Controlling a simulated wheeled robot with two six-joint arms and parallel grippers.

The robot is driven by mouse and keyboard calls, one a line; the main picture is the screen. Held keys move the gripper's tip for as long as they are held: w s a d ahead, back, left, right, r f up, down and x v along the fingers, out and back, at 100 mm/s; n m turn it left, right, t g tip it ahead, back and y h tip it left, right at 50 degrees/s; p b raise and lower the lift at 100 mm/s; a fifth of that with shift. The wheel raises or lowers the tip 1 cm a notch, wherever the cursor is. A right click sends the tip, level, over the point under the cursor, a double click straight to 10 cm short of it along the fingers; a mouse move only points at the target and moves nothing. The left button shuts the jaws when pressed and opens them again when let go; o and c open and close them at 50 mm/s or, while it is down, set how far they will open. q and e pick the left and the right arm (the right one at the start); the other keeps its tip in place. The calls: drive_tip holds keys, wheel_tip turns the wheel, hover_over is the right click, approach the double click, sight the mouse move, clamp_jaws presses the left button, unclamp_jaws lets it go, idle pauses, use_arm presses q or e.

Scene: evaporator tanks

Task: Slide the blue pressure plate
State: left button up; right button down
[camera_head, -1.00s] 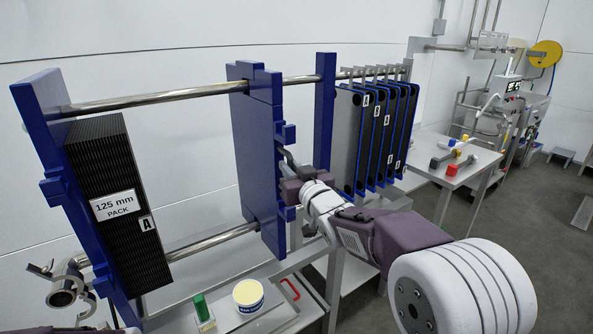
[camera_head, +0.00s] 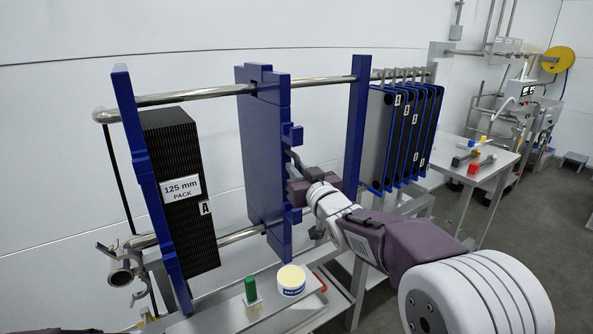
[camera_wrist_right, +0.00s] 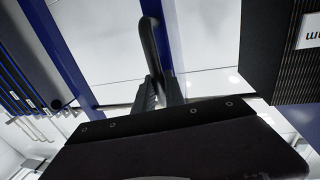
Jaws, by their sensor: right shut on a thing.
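The blue pressure plate (camera_head: 255,160) hangs upright on the steel rails, between the black plate pack (camera_head: 180,150) labelled "125 mm PACK" and a blue upright post (camera_head: 357,130). My right gripper (camera_head: 294,180) is at the plate's right side. In the right wrist view, the gripper (camera_wrist_right: 158,92) is shut on a dark handle bar (camera_wrist_right: 153,45), with a blue strip behind it. The pack (camera_wrist_right: 285,50) shows at the right of that view. A gap shows between plate and pack. My left gripper is not in view.
The upper rail (camera_head: 200,96) and lower rail (camera_head: 235,237) run left to right. Several spare plates (camera_head: 410,130) hang right of the post. A white tub (camera_head: 291,281) and a green-topped item (camera_head: 250,290) stand on a shelf in front. A bench (camera_head: 475,165) stands at right.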

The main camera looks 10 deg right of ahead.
drive_tip(key=c, duration=1.4)
unclamp_jaws()
drive_tip(key=shift+d, duration=0.1)
drive_tip(key=s+d, duration=0.1)
drive_tip(key=s, duration=0.8)
drive_tip(key=shift+d, duration=0.15)
